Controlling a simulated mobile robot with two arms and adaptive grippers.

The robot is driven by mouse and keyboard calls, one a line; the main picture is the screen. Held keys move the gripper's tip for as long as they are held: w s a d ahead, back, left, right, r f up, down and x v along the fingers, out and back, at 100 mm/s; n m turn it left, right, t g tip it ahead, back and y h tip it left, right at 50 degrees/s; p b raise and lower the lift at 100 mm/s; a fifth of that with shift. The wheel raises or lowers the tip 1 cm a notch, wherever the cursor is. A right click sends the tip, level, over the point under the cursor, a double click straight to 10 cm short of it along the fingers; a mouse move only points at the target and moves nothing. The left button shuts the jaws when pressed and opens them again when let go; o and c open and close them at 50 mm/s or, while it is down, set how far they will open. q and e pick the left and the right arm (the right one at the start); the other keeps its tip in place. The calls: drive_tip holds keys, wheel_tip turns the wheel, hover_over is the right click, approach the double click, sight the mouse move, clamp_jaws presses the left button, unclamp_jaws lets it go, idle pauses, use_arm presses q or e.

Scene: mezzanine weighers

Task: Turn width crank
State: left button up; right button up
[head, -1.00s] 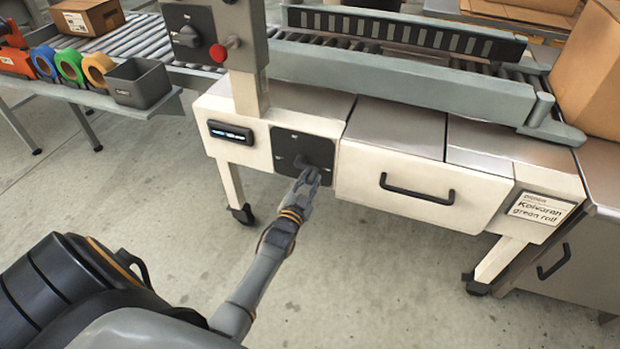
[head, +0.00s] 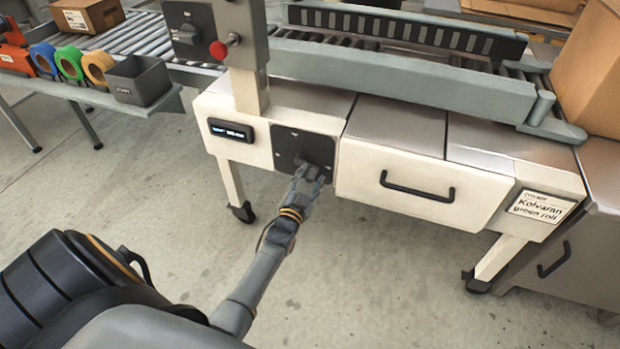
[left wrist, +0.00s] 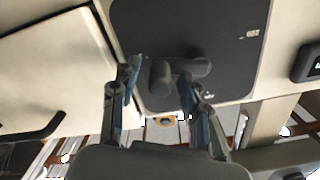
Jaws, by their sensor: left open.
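The width crank (head: 304,160) is a small dark crank on a black square panel (head: 287,147) on the front of the cream machine. In the left wrist view its grip (left wrist: 160,84) stands out from the panel, with a rounded hub beside it to the right. My left gripper (head: 309,173) is at the panel, with its fingers apart. In the left wrist view the grip stands between the two open fingers (left wrist: 159,78), which do not look closed on it. The gripper hides part of the crank in the head view. My right gripper is not in view.
A small display (head: 231,130) sits left of the panel, and a drawer with a black handle (head: 417,189) sits to the right. A post with a red button (head: 218,50) rises above. The floor in front is clear. A side table (head: 63,92) stands at left.

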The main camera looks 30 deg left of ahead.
use_arm(q)
drive_tip(key=v, duration=1.2)
idle(0.3)
